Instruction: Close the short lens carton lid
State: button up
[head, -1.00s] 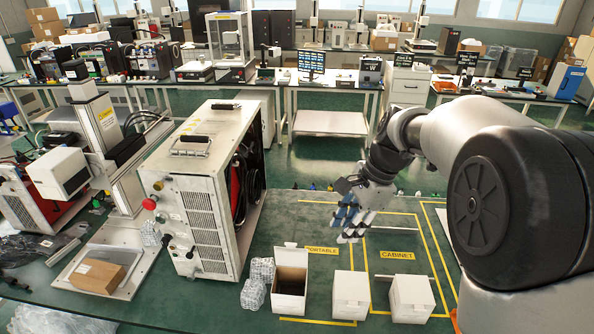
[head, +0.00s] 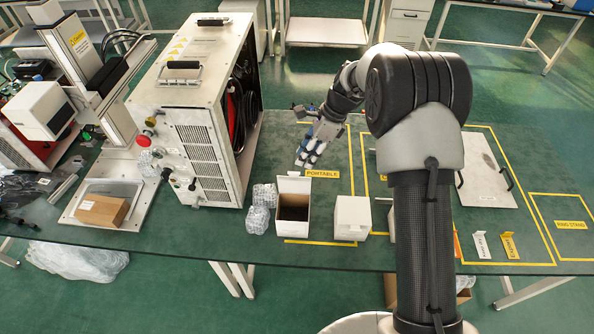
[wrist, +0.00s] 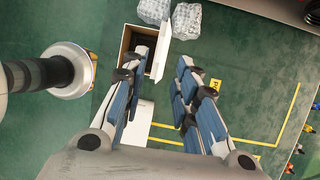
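The open white carton (head: 293,210) stands on the green bench, its dark brown inside showing and its lid (head: 294,185) standing upright at the far edge. I take it as the short lens carton; no label is readable. In the wrist view the carton (wrist: 128,42) is at top centre, with its lid (wrist: 160,52) on its right side. My gripper (head: 309,157) is above the bench, beyond and slightly right of the carton, apart from the lid. The wrist view shows its blue-padded fingers (wrist: 163,58) spread and empty, the left finger partly covering the carton.
A closed white carton (head: 351,218) stands just right of the open one. Bubble-wrapped items (head: 258,215) sit close on its left. A large metal cabinet unit (head: 205,120) stands behind left.

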send_over(294, 183)
jog(key=d, duration=0.1)
jog(key=f, duration=0.6)
jog(key=shift+s+f+b, duration=0.2)
jog(key=shift+f+b, duration=0.2)
jog(key=shift+c, duration=0.4)
grip_shut()
